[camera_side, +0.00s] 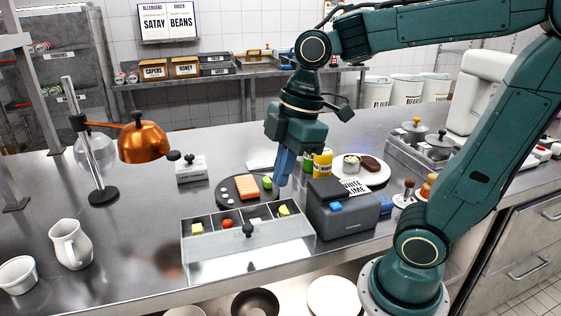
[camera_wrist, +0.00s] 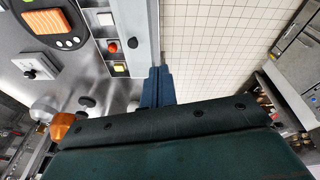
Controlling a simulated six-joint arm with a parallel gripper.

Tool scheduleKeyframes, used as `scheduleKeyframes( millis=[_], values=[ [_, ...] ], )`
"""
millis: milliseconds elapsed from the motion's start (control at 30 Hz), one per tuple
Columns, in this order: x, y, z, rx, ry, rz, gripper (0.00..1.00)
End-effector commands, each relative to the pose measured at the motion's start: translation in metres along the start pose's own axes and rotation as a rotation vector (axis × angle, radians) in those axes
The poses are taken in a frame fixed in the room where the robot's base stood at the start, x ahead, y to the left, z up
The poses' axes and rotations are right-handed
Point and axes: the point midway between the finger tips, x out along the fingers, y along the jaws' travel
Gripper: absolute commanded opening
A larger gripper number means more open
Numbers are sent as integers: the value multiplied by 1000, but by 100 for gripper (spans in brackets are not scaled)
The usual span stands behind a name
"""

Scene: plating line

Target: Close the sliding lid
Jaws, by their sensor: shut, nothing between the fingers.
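A long compartment box (camera_side: 187,252) stands near the front edge of the steel counter. Small food pieces sit in its row of compartments, including a yellow cube (camera_side: 197,228) and a red piece (camera_side: 227,223). The pale sliding lid (camera_side: 250,262) with a black knob (camera_side: 248,229) appears drawn toward the front, leaving the compartments exposed; its exact edges are hard to tell. The knob also shows in the wrist view (camera_wrist: 133,43). My gripper (camera_side: 283,182) points down above and behind the box's right end, apart from the knob. Its blue fingers (camera_wrist: 157,84) are shut and empty.
A dark grey box (camera_side: 345,215) stands right against the container's right end. A dark round board (camera_side: 228,188) with orange food lies behind. A copper lamp (camera_side: 142,142) and a white jug (camera_side: 70,243) stand left. Bare counter lies left of the box.

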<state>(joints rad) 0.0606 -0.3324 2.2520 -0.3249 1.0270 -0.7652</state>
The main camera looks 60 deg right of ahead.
Motion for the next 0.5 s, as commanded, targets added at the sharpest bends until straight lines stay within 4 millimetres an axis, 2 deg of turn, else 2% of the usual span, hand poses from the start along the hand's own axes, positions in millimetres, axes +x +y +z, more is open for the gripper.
scheduleKeyframes(
  millis=[200, 500],
  values=[
    [16, 18, -18, -368, -3, -140, 0],
    [43, 42, -32, -859, 69, -316, 0]
  ],
)
